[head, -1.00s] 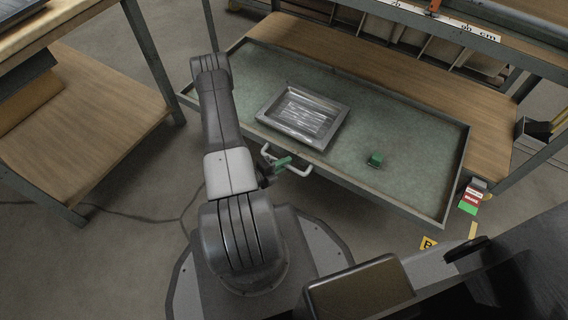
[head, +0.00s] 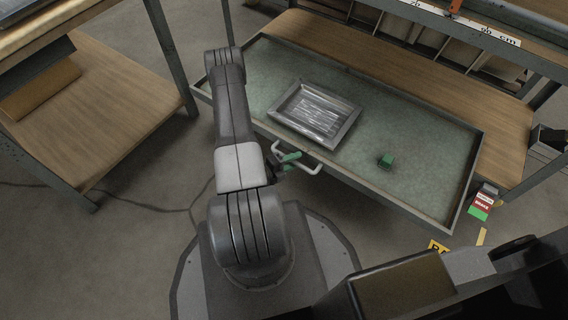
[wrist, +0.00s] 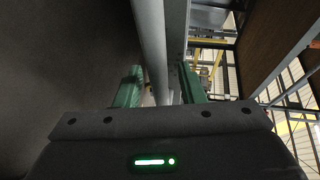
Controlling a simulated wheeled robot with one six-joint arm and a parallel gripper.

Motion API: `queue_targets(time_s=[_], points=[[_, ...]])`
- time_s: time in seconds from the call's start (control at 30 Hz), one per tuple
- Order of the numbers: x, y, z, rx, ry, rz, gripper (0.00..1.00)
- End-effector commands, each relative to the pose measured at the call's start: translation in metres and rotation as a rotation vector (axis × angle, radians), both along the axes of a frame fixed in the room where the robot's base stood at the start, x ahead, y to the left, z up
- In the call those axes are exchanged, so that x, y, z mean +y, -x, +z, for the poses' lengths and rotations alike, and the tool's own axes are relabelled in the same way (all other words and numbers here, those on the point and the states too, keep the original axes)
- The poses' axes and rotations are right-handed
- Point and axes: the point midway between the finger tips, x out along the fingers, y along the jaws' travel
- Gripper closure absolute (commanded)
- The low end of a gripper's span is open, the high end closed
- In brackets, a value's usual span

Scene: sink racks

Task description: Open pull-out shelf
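The pull-out shelf (head: 420,128) is a grey-green tray with a low rim, standing well out over the floor in front of the wooden lower shelf. Its white loop handle (head: 313,170) is on the front edge. My gripper (head: 289,160) is at the left part of this handle, partly hidden by my arm. In the wrist view the handle (wrist: 150,40) runs between my two green fingers (wrist: 160,92). The fingers are apart, with a gap visible beside the bar, so the gripper looks open around it. The shelf's front edge (wrist: 177,40) is right of the handle.
A metal tray (head: 314,113) and a small green block (head: 385,160) lie on the pull-out shelf. The wooden shelf (head: 495,130) is behind it. A workbench with a lower wooden board (head: 100,115) stands at the left. The floor between them is clear apart from a cable (head: 150,208).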

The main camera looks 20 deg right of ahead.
Motion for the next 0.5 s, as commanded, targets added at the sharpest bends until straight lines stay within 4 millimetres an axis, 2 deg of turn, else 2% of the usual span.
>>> queue_targets(time_s=[0.5], points=[[0.045, 0.013, 0.010, 0.002, 0.000, 0.006, 0.64]])
